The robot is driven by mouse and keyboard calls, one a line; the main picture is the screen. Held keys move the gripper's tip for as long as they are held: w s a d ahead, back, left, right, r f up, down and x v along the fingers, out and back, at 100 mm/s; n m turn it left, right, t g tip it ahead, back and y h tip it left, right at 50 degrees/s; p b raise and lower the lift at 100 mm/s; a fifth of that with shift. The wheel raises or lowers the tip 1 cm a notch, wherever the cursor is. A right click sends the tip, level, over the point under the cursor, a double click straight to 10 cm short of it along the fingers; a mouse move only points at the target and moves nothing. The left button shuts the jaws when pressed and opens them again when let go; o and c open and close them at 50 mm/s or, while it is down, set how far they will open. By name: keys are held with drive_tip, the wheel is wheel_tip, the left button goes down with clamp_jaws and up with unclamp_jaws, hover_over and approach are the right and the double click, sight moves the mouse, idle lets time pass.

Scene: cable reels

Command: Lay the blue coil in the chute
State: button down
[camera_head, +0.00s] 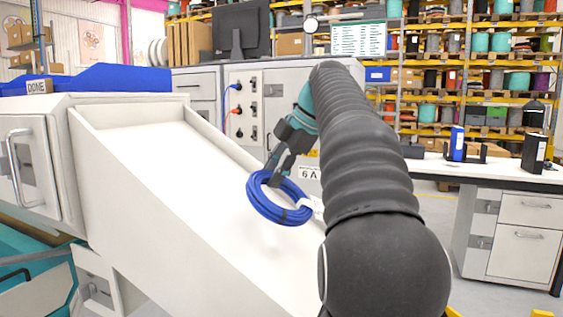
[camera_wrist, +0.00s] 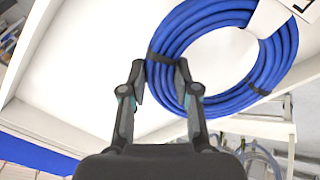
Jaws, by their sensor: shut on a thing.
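The blue coil (camera_head: 280,212) hangs from my gripper (camera_head: 275,177) over the white sloping chute (camera_head: 165,165). In the wrist view the blue coil (camera_wrist: 222,14) fills the upper right. My gripper (camera_wrist: 160,82) has its two fingers on either side of the coil's near left strands, by a dark tie band. A white tag is on the coil's right side. The coil is tilted; whether its lower edge touches the chute floor I cannot tell. The chute has raised side walls.
A cabinet with a monitor (camera_head: 240,32) is behind. A desk with binders (camera_head: 457,143) stands at right, before shelves of reels.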

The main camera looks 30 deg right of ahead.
drive_tip(key=x, duration=0.4)
drive_tip(key=shift+b+x, duration=0.8)
drive_tip(key=shift+x, duration=0.2)
drive_tip(key=c, duration=0.8)
unclamp_jaws()
drive_tip(key=shift+o, duration=0.2)
drive_tip(key=v, duration=1.2)
